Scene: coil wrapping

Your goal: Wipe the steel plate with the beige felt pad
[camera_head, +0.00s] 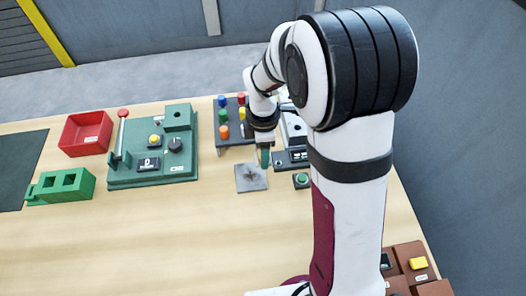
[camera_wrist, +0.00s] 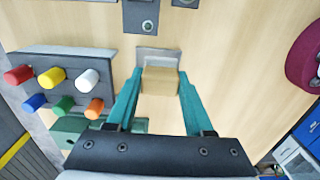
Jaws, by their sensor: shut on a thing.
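The steel plate (camera_head: 252,183) is a flat grey square on the wooden table, with a dark smudge across its middle. My gripper (camera_head: 265,160) is at the plate's upper right edge in the head view, fingers pointing down. In the wrist view my gripper (camera_wrist: 160,84) has its teal fingers closed on the sides of the beige felt pad (camera_wrist: 160,87). The steel plate (camera_wrist: 158,53) shows just beyond the pad, which hides part of it. The pad is not clearly visible in the head view. I cannot tell whether pad and plate touch.
A grey panel with several coloured knobs (camera_wrist: 55,103) stands close beside the gripper. A small box with a green button (camera_head: 301,180) is right of the plate. A green control panel (camera_head: 128,180) and a red bin (camera_head: 85,133) are at left. The table front is clear.

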